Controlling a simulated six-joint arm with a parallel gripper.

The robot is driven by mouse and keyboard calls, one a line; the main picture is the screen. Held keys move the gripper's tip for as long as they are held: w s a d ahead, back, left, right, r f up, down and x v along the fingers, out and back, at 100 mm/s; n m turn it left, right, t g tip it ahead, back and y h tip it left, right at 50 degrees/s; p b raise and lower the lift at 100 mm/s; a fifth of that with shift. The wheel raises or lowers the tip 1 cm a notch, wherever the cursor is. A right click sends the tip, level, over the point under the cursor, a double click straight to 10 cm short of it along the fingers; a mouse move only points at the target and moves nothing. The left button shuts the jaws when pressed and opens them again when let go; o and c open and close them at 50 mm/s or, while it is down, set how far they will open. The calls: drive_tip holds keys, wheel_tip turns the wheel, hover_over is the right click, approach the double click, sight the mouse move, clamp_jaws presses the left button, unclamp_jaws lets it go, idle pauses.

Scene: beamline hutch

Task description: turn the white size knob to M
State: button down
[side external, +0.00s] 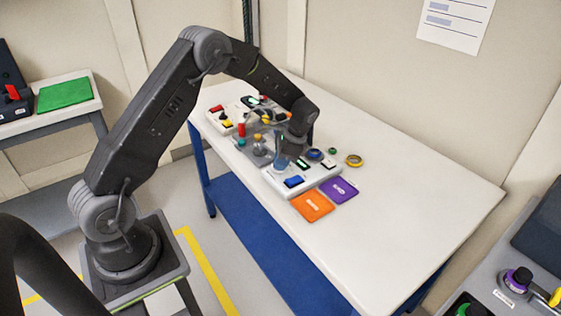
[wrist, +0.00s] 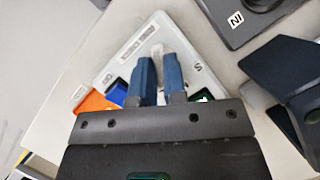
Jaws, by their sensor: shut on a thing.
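The white size knob (wrist: 161,52) shows in the wrist view on a white panel (wrist: 185,50), between the tips of my gripper's blue fingers. My gripper (wrist: 160,72) is shut on it. A letter S (wrist: 197,69) is printed on the panel to the right of the knob. I see no M mark, and I cannot tell which mark the knob points to. In the side external view my gripper (side external: 282,160) is down at the white panel (side external: 272,180), and the knob is hidden there.
The panel carries a blue button (side external: 294,181). An orange mat (side external: 312,206) and a purple mat (side external: 341,190) lie at its front. Another panel with a red button (side external: 216,108) stands behind. The table's right side (side external: 420,190) is clear.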

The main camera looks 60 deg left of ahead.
drive_tip(key=n, duration=0.2)
drive_tip(key=n+h, duration=0.1)
drive_tip(key=n, duration=0.1)
drive_tip(key=n+g+h, duration=0.1)
drive_tip(key=n, duration=0.1)
drive_tip(key=shift+s+a+f, duration=0.1)
drive_tip(key=shift+a+f, duration=0.1)
drive_tip(key=shift+f, duration=0.05)
drive_tip(key=shift+n, duration=0.3)
drive_tip(key=c, duration=1.2)
unclamp_jaws()
drive_tip(key=shift+d, duration=0.1)
drive_tip(key=shift+r, duration=0.15)
drive_tip(key=shift+a+v, duration=0.1)
drive_tip(key=shift+v, duration=3.35)
drive_tip(key=shift+a+v, duration=0.15)
drive_tip(key=shift+v, duration=3.25)
